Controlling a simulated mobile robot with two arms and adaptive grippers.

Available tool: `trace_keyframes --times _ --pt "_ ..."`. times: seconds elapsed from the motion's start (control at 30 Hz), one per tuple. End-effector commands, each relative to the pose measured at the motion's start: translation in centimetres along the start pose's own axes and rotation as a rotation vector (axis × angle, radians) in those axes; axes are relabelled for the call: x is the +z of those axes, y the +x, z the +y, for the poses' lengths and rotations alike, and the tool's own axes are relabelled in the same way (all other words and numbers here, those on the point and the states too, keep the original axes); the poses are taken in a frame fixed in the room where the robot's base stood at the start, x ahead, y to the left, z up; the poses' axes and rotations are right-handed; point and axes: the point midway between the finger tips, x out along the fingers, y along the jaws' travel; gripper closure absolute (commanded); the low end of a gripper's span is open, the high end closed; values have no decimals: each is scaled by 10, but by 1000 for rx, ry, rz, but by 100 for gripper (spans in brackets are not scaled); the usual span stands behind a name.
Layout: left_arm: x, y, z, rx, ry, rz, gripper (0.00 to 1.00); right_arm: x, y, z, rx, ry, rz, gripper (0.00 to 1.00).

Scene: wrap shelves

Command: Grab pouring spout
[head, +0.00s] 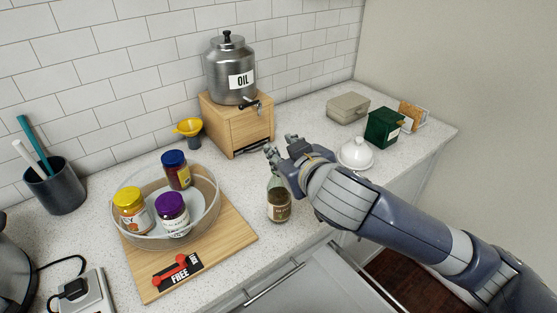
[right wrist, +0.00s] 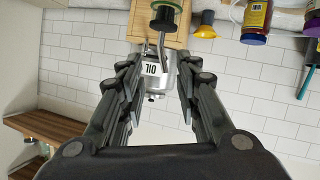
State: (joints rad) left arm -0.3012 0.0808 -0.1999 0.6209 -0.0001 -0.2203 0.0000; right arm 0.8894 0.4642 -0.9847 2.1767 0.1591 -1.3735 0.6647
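The pouring spout (right wrist: 161,42) is a thin metal tube on a black stopper, seen in the upside-down right wrist view. It sits on the neck of the glass bottle (head: 279,207), which stands upright on the counter with a pale label. My right gripper (head: 280,150) is beside the bottle top in the head view, and I cannot make out the spout there. In the right wrist view, the fingers of my right gripper (right wrist: 158,78) are spread apart with nothing held. The spout appears between the two fingertips; contact does not show. My left gripper is not in view.
A wooden stand (head: 236,125) with a metal oil dispenser (head: 229,70) is behind the bottle. A clear bowl (head: 208,215) with several jars is left of it, and a yellow funnel (head: 189,127) behind the bowl. A white lidded dish (head: 356,155) is to the right.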

Motion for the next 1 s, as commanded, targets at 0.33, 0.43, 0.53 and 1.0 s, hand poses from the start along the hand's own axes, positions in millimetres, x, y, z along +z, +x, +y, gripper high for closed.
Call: trace_keyframes --times 0.33,0.43,0.53,1.0 --pt "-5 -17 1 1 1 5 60 -1 41 -5 1 -1 -1 69" --pt "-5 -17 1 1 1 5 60 0 45 -6 1 -1 -1 69" --pt "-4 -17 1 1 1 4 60 0 45 -6 0 -1 -1 69" --pt "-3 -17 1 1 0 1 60 0 45 -6 0 -1 -1 100"
